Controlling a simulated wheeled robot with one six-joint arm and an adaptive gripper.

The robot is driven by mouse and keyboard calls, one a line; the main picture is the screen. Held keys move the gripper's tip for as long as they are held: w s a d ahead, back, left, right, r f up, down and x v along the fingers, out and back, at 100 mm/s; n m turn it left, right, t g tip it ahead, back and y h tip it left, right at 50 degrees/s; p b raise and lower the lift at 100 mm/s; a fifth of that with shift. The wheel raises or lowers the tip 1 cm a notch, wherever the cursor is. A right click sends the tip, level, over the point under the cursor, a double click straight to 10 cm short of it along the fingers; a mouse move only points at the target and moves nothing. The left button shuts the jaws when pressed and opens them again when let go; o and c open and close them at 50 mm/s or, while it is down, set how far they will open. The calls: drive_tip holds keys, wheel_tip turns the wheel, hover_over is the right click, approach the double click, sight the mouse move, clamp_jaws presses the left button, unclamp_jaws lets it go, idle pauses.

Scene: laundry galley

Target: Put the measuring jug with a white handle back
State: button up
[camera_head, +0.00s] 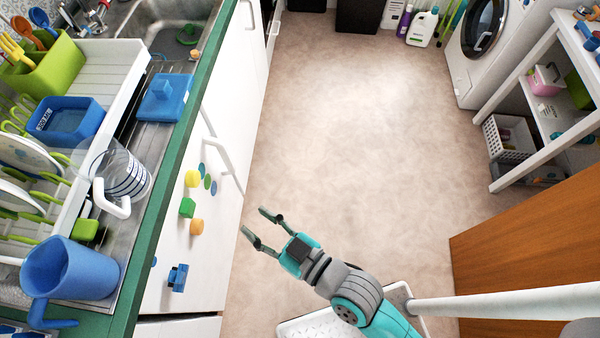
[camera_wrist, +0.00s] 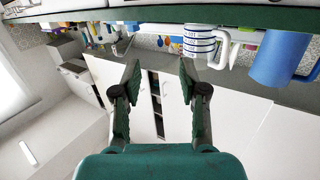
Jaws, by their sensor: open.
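The measuring jug with a white handle (camera_head: 125,178) is clear with dark blue bands. It lies tipped or leans on the counter beside the dish rack in the head view; its exact tilt is hard to tell. It also shows in the wrist view (camera_wrist: 198,44), at the upper right, beyond my fingers. My gripper (camera_head: 256,228) is open and empty, out over the floor to the right of the counter edge. In the wrist view my gripper (camera_wrist: 160,80) has its two fingers wide apart with cupboard fronts behind them. Nothing hides the jug's handle in the head view.
A blue jug (camera_head: 75,270) stands near the jug on the counter. A blue tub (camera_head: 66,120), a blue lidded box (camera_head: 165,97) and a dish rack (camera_head: 110,65) with plates are close by. The green counter edge (camera_head: 184,125) lies between gripper and jug. The floor (camera_head: 350,130) is clear.

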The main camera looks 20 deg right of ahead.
drive_tip(key=s+d+f+m+t+h, duration=0.1)
drive_tip(key=s+d+f+m+h, duration=0.1)
drive_tip(key=s+d+h, duration=0.3)
drive_tip(key=s+d+f+m, duration=0.2)
drive_tip(key=d, duration=0.6)
drive_tip(key=s+d+r+m+h, duration=0.2)
drive_tip(key=s+d+h, duration=0.2)
drive_tip(key=s, duration=0.7)
drive_tip(key=d, duration=0.2)
drive_tip(key=shift+s+d+m+h, duration=0.3)
drive_tip(key=shift+s, duration=0.05)
